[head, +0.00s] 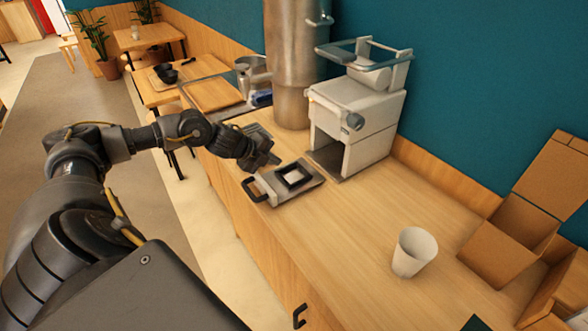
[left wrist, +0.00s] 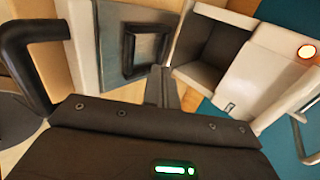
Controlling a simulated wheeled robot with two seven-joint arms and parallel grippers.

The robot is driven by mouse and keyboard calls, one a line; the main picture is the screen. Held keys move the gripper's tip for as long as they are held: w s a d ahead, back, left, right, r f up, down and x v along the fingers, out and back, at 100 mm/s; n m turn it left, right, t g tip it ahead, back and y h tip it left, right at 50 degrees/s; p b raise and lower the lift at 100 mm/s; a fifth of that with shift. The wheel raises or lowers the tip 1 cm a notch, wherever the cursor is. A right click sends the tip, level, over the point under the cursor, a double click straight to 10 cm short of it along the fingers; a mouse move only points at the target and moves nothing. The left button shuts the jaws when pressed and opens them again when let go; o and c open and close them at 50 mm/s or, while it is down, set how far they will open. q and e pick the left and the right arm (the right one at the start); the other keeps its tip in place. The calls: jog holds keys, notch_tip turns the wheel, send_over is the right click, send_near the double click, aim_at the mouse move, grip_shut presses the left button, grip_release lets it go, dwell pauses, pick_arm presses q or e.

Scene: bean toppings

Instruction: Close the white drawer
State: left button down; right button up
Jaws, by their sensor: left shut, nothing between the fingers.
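A white machine (head: 355,118) stands on the wooden counter against the teal wall, with an open cavity low in its front. In the left wrist view its cavity (left wrist: 208,50) is at the upper right. A flat grey-white drawer-like piece (head: 309,182) with a black square frame and a black handle (head: 256,189) lies on the counter before the machine. It also shows in the left wrist view (left wrist: 112,70). I cannot tell whether it is joined to the machine. My left gripper (head: 272,159) is shut and empty, close to this piece's far side; its fingers (left wrist: 163,87) show in the wrist view. My right gripper is not seen.
A white cup (head: 413,252) stands on the counter at the right front, near an open cardboard box (head: 510,235). A metal column (head: 291,65) rises behind my gripper. The counter between the flat piece and the cup is clear.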

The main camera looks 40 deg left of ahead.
pick_arm(q)
jog(key=shift+w+d+f, duration=0.2)
jog(key=p, duration=0.2)
send_near(300, 170)
jog(key=x, duration=0.4)
jog(key=shift+d+r, duration=0.1)
jog(key=shift+x, duration=0.95)
